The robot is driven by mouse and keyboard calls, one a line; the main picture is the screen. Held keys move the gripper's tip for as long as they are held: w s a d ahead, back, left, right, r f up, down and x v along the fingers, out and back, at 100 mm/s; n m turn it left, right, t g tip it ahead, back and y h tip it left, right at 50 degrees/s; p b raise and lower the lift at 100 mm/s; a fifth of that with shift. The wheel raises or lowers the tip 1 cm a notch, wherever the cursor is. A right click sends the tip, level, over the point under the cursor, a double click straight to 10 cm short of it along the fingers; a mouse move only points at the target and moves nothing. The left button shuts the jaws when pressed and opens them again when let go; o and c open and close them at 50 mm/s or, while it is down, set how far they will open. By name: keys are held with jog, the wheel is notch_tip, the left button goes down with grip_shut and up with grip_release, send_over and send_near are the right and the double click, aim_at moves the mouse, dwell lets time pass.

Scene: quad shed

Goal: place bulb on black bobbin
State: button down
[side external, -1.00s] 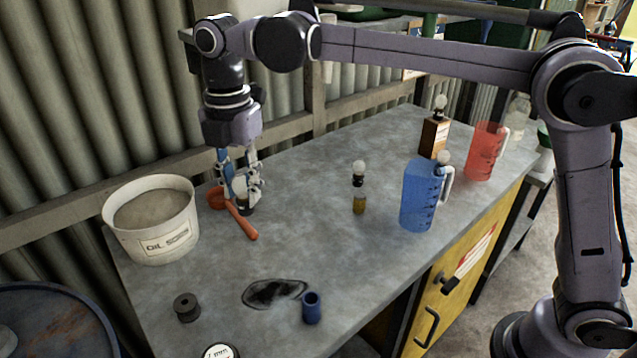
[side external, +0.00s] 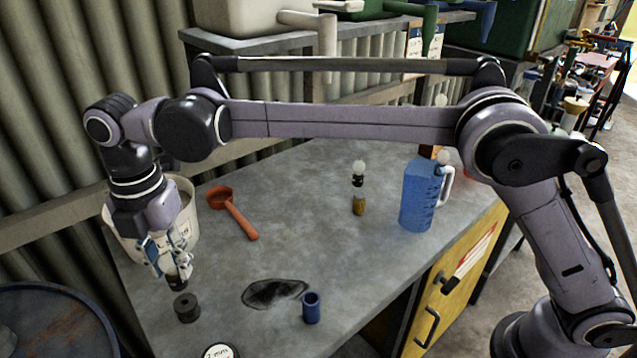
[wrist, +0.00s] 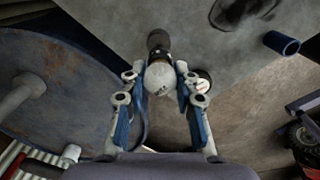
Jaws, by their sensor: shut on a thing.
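My gripper (side external: 166,262) is shut on a bulb, with its dark base (side external: 177,284) pointing down. In the wrist view the bulb's white globe (wrist: 160,78) sits between the fingertips of my gripper (wrist: 160,75). The black bobbin (side external: 187,308) stands upright on the bench's near left part, just below and slightly right of the bulb's base. In the wrist view the black bobbin (wrist: 157,38) shows beyond the globe, partly covered by the bulb. I cannot tell whether base and bobbin touch.
A white tub (side external: 122,222) is behind my gripper.

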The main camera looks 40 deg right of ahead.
aim_at(174, 281)
jog(key=shift+a+f, duration=0.15)
jog(key=shift+f, duration=2)
jog(key=shift+f, duration=0.1)
jog(key=c, duration=1)
grip_release()
